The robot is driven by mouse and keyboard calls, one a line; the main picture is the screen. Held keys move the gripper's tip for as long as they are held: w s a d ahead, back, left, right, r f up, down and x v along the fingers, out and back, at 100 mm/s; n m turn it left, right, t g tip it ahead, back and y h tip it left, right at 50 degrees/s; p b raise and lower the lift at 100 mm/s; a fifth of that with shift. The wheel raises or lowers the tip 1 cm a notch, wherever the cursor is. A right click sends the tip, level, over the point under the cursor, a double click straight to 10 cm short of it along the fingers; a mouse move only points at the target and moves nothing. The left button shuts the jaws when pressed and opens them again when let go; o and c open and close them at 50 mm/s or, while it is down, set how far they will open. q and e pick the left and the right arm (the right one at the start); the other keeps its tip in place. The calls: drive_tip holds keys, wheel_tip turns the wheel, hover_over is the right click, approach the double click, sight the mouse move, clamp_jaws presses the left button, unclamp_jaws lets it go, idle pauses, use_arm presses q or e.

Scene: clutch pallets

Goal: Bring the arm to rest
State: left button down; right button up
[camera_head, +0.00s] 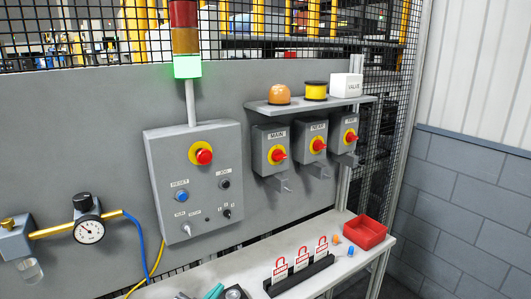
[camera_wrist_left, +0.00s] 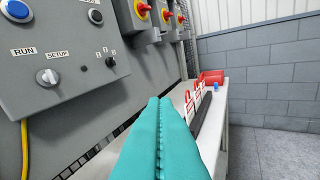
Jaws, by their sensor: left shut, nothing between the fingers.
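My left gripper (camera_head: 214,291) shows only at the bottom edge of the head view, near the front of the white shelf. In the left wrist view its two teal fingers (camera_wrist_left: 158,105) lie pressed together along their length, with nothing between them. The fingers point toward the shelf and the lockout tag rack, apart from the control box. The rest of the left arm is mostly cut off below the head view. My right gripper is in neither view.
A grey control box (camera_head: 197,178) with a red emergency button is on the panel. A black rack (camera_head: 299,275) of red-and-white lockout tags and a red tray (camera_head: 365,233) stand on the white shelf (camera_head: 250,262). A pressure gauge (camera_head: 89,230) is at left. Three switch boxes hang beneath a small ledge (camera_head: 312,104).

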use_arm(q)
drive_tip(key=s+a+f+n+g+y, duration=0.1)
drive_tip(key=s+f+g, duration=0.2)
drive_tip(key=s+f, duration=0.35)
drive_tip(key=s+a+f+n+g+y, duration=0.1)
drive_tip(key=s+f+g+y, duration=0.15)
drive_tip(key=s, duration=0.65)
drive_tip(key=s+a+f+n+g+y, duration=0.1)
drive_tip(key=s+a+f+n+g, duration=0.15)
drive_tip(key=s, duration=0.55)
drive_tip(key=s+a+f+n+g+y, duration=0.1)
drive_tip(key=s+a+g+y, duration=0.1)
drive_tip(key=s+a+g, duration=0.35)
wheel_tip(320, 180, down, 30)
drive_tip(key=s+d+b, duration=0.2)
drive_tip(key=s+b, duration=0.1)
drive_tip(key=b, duration=0.1)
drive_tip(key=s+a+f+g+b, duration=0.1)
drive_tip(key=s+a+f+b, duration=0.1)
drive_tip(key=s+f, duration=1.4)
wheel_tip(320, 180, down, 3)
drive_tip(key=shift+a+f+m+b, duration=0.2)
drive_tip(key=shift+a+m+b, duration=0.2)
drive_tip(key=shift+b, duration=0.15)
